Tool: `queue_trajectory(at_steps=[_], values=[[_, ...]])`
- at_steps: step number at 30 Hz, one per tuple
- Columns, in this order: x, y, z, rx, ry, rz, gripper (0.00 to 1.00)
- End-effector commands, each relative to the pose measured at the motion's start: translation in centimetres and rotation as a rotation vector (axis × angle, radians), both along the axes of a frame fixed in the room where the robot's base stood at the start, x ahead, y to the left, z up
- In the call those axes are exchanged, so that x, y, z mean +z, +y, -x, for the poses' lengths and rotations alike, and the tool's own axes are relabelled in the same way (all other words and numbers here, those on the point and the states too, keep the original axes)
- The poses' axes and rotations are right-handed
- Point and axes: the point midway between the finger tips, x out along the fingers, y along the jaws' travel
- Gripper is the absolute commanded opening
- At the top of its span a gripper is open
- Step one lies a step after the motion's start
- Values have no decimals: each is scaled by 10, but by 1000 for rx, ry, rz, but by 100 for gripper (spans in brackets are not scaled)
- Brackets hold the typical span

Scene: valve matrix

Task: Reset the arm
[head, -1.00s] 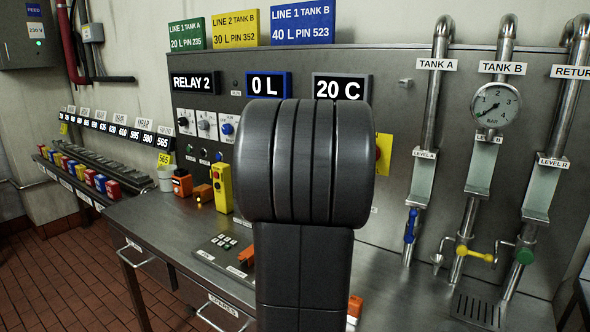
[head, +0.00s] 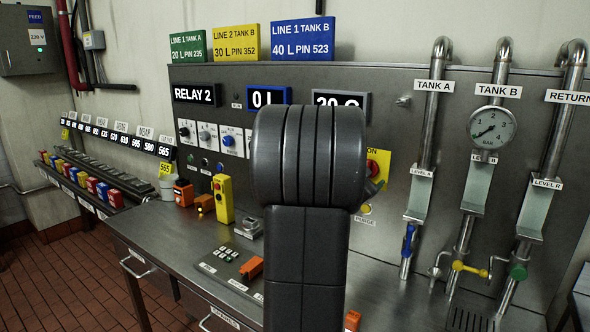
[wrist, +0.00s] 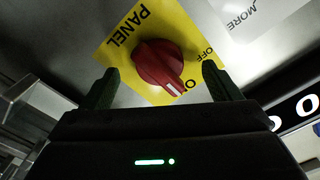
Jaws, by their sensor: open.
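My arm (head: 306,250) stands upright in the middle of the head view and hides part of the panel. A dark bit of my gripper (head: 375,188) shows at its right edge, by the yellow plate (head: 379,160). In the wrist view my gripper (wrist: 158,88) is open. Its two fingers stand apart, either side of a red rotary knob (wrist: 160,65) on a yellow plate (wrist: 130,20) lettered PANEL and OFF. The knob's white mark points toward the lower right.
The steel bench (head: 160,225) carries a yellow control box (head: 222,198) and an orange block (head: 251,268). Pipes with a blue valve handle (head: 408,240), a yellow valve handle (head: 470,267) and a gauge (head: 492,128) stand at right. Display boxes (head: 269,97) line the panel top.

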Motion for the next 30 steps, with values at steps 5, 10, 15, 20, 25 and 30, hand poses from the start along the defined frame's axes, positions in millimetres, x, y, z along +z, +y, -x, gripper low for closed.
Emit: queue_trajectory(at_steps=[5, 10, 15, 20, 25, 30], values=[[2, 1, 0, 1, 95, 140, 84], [2, 1, -1, 0, 184, 272, 84], [2, 1, -1, 0, 266, 394, 84], [1, 2, -1, 0, 325, 482, 84], [1, 2, -1, 0, 359, 531, 84], [1, 2, -2, 0, 367, 544, 84]])
